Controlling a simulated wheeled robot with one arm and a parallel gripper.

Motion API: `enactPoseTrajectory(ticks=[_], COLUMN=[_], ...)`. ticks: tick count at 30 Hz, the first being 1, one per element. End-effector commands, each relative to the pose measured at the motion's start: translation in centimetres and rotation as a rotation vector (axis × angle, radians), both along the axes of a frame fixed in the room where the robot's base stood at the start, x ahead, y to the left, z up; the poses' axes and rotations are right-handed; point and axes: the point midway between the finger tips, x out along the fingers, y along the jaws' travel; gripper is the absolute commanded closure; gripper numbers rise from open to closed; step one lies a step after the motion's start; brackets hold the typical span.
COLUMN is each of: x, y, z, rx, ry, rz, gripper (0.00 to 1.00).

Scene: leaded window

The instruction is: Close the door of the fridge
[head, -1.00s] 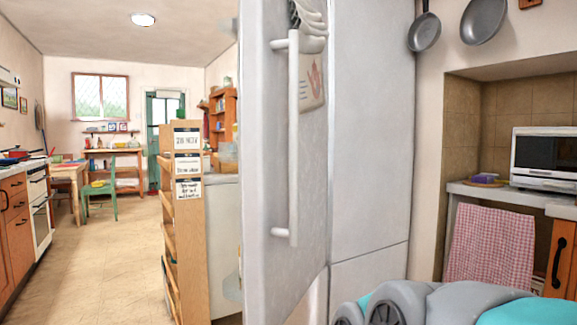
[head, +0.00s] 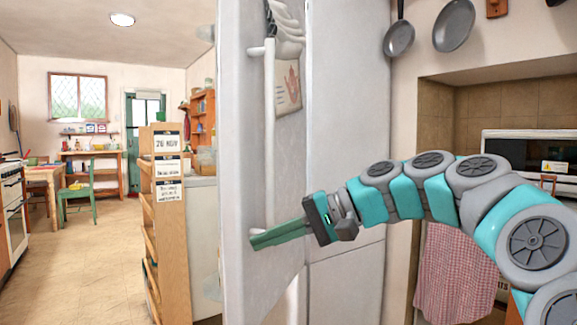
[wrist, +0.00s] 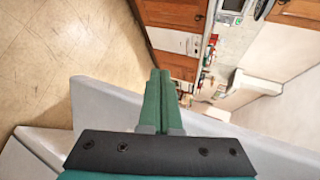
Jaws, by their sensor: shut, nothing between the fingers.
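The fridge door (head: 236,130) is a tall pale grey panel standing open, seen at a steep angle in the head view. A long white vertical handle (head: 269,100) runs down its face. My gripper (head: 252,243) is shut and empty, with its green fingers across the lower end of the handle in that view; I cannot tell whether they touch the door. In the wrist view my gripper (wrist: 158,73) shows both fingers pressed together, reaching over a pale grey panel edge (wrist: 95,105). The fridge interior is hidden.
A wooden shelf unit with paper labels (head: 168,230) stands left of the door. Open tiled floor (head: 90,260) lies further left. A tall grey panel (head: 345,120) stands right of the door. A checked cloth (head: 455,275) hangs below the microwave (head: 525,150).

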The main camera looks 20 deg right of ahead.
Motion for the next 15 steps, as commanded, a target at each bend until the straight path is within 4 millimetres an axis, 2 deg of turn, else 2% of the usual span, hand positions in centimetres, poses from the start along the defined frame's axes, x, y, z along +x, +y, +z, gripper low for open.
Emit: enactPoseTrajectory(ticks=[1,3,6,9,12,15], x=[1.4,2.6,3.6,3.7,3.8,3.7], y=[-2.6,-6.1,-10.9,-14.8,-17.2,-18.4], z=[2.1,4.8,7.6,9.6,10.5,11.0], rx=[0.062,0.144,0.237,0.301,0.337,0.354], ry=[-0.027,-0.068,-0.117,-0.16,-0.185,-0.199], rz=[-0.04,-0.088,-0.148,-0.194,-0.224,-0.239], gripper=[1.0,1.0,1.0,1.0,1.0,1.0])
